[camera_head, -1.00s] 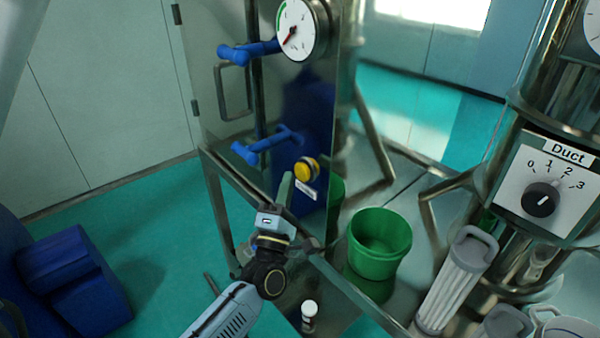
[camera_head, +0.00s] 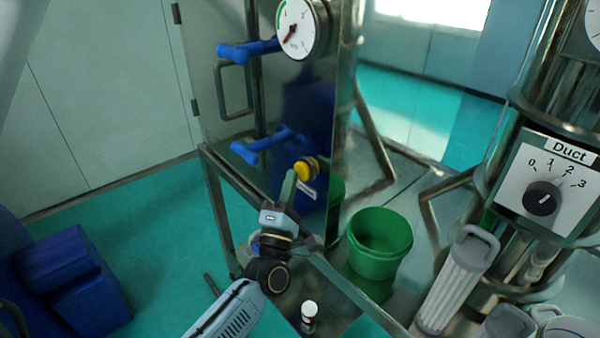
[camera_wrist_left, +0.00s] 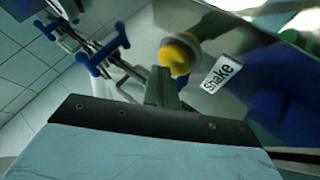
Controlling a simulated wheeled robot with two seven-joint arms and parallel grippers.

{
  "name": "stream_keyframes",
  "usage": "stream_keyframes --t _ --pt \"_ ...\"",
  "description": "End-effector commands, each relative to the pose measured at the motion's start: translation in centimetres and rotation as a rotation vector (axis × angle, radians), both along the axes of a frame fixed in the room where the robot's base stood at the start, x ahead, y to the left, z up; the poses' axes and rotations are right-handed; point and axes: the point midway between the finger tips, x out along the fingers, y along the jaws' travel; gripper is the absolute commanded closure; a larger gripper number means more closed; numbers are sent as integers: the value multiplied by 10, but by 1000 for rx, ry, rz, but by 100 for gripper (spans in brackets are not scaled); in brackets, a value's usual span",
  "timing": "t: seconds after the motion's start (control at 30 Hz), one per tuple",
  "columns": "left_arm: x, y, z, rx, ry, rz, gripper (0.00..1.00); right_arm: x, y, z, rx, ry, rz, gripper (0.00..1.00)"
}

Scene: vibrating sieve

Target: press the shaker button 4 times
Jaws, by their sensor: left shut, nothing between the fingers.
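The yellow shaker button (camera_head: 306,169) sits on the shiny metal cabinet front, and it also shows in the left wrist view (camera_wrist_left: 179,54) beside a label reading "Shake" (camera_wrist_left: 222,74). My left gripper (camera_head: 289,178) is shut and empty, its fingers pointing up toward the button. In the head view the fingertips overlap the button's lower left edge. In the left wrist view the fingertips (camera_wrist_left: 163,72) lie just below the button; whether they touch it I cannot tell. My right gripper is not in view.
Blue handles (camera_head: 262,146) stick out of the cabinet door left of the button. A pressure gauge (camera_head: 296,30) is above. A green bucket (camera_head: 379,243) stands to the right, near a "Duct" dial (camera_head: 542,198).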

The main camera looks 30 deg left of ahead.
Motion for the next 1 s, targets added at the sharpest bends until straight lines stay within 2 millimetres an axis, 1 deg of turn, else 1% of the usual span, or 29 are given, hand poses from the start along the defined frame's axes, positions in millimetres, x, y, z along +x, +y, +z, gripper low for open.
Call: stream_keyframes --t 1.0 --pt "9 -4 0 -1 -2 1 100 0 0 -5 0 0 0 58"
